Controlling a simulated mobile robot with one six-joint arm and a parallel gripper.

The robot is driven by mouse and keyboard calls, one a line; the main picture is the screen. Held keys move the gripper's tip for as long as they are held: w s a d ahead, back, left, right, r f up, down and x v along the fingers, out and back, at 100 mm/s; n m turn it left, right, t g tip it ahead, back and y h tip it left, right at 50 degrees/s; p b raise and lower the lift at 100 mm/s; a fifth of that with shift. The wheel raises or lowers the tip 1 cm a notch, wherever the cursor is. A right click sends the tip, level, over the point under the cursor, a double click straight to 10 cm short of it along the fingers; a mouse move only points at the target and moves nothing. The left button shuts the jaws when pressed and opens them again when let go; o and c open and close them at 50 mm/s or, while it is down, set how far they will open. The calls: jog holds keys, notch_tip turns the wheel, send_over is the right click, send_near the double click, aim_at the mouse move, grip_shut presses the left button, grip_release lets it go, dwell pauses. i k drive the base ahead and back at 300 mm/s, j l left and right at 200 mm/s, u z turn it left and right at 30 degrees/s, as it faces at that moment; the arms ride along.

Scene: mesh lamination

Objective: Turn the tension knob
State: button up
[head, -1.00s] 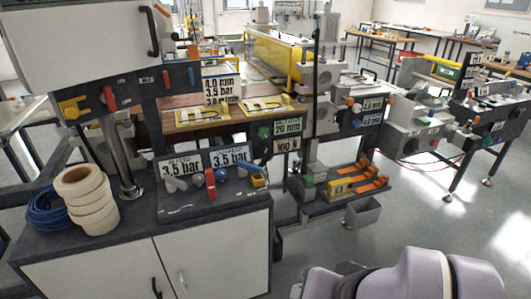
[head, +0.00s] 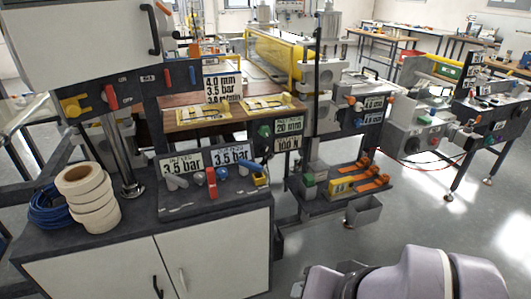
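A green knob (head: 265,131) sits on the dark front panel of the middle machine, left of a "20 mm" display (head: 289,125) and a "100 N" display (head: 287,143). It looks like the tension knob, but its own lettering is too small to read. My arm, with pale purple-grey links, shows at the bottom right of the head view, well below and apart from that panel. My gripper's fingers cannot be made out. Nothing of my arm touches the knob.
A white cabinet (head: 205,255) with a small control panel (head: 190,208) and stacked white rolls (head: 90,198) stands in front at left. Grey floor (head: 480,230) is clear at right.

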aim_at(264, 150)
jog(key=i+j+u, duration=0.2)
jog(key=i, duration=0.2)
jog(key=i+j+u, duration=0.1)
jog(key=i+u, duration=0.15)
jog(key=i, duration=0.2)
